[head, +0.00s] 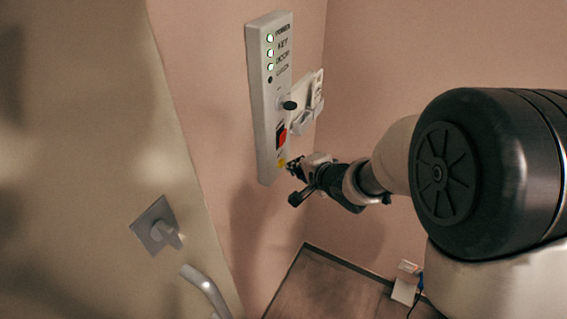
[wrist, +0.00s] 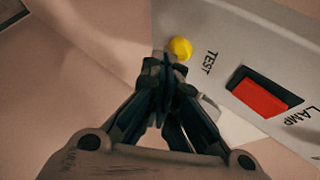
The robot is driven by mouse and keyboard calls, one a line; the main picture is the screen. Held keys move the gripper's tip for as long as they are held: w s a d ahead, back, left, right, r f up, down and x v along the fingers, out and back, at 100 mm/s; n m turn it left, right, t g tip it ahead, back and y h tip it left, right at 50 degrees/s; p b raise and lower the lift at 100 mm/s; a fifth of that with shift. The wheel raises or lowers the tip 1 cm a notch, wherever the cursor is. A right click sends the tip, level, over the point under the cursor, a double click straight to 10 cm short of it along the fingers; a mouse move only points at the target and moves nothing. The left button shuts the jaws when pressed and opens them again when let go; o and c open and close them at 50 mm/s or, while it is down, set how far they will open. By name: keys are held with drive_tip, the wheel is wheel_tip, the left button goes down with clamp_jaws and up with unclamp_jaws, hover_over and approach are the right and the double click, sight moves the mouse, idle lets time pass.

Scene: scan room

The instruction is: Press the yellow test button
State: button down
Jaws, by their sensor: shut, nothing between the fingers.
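The yellow test button (wrist: 180,48) is a round knob on the white wall panel (head: 262,100), beside the printed word TEST. In the head view the yellow button (head: 281,163) is near the panel's lower end. My gripper (wrist: 163,62) is shut and empty, with its fingertips right at the near edge of the button in the wrist view. In the head view my gripper (head: 293,167) is just right of the button. I cannot tell whether the fingertips touch it.
A red rocker switch (wrist: 262,97) labelled LAMP sits beside the button. Above it on the panel are a dark key knob (head: 289,105) and several green lights (head: 270,53). A white wall holder (head: 308,100) is just right of the panel. A door handle (head: 203,287) is at lower left.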

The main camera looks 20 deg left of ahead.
drive_tip(key=shift+a, duration=0.4)
drive_tip(key=shift+p, duration=0.3)
drive_tip(key=shift+d+p, duration=0.4)
drive_tip(key=shift+d, duration=0.15)
drive_tip(key=d+p, duration=0.2)
drive_tip(key=d, duration=0.4)
drive_tip(key=shift+s+p, duration=0.25)
drive_tip(key=shift+p, duration=0.05)
idle(0.6)
